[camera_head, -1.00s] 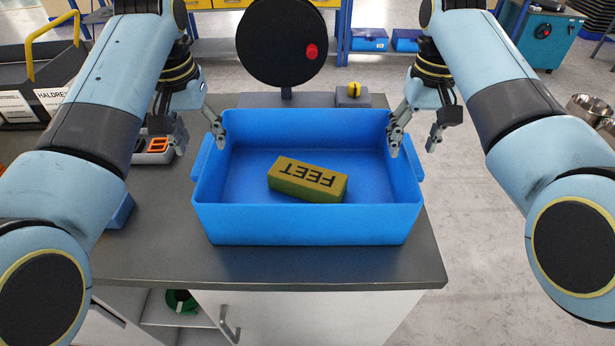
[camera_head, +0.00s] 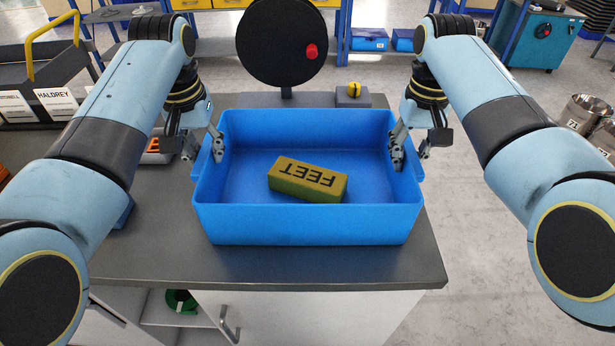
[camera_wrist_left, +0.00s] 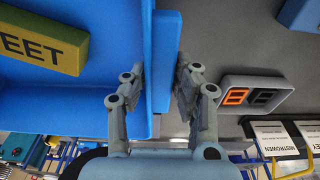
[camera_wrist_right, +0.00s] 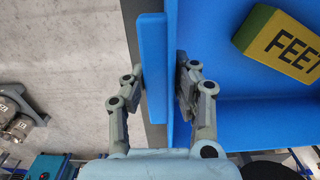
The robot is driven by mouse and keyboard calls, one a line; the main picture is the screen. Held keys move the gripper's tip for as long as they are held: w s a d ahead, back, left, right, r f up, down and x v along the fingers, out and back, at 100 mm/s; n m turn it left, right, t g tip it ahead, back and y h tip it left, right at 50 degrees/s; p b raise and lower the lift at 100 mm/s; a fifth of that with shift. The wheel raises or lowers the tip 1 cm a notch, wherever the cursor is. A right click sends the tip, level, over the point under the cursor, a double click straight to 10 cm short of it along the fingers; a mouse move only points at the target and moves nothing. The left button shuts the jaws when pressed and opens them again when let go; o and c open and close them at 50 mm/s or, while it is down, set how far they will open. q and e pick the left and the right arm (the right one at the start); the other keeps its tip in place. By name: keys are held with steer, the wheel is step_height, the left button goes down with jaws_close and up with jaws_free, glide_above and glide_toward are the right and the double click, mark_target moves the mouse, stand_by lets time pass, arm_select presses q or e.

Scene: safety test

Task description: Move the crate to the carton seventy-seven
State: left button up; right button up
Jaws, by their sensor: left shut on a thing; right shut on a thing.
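The blue crate (camera_head: 310,226) sits upright on the dark grey counter, open at the top. A yellow-green block (camera_head: 308,180) marked FEET lies inside it. My left gripper (camera_head: 204,148) is shut on the crate's left side; the left wrist view shows the side wall and handle flange (camera_wrist_left: 165,60) between its fingers. My right gripper (camera_head: 410,155) is shut on the right side; the right wrist view shows that flange (camera_wrist_right: 155,70) between its fingers. I cannot make out a carton marked seventy-seven in any view.
A grey device with an orange display (camera_wrist_left: 250,95) lies left of the crate. Metal pots (camera_head: 583,112) stand at the right. Open floor lies right of the counter.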

arm_select(q)
jaws_close()
arm_select(e)
jaws_close()
arm_select(q)
steer(key=shift+r, duration=0.1)
arm_select(e)
steer(key=shift+r, duration=0.1)
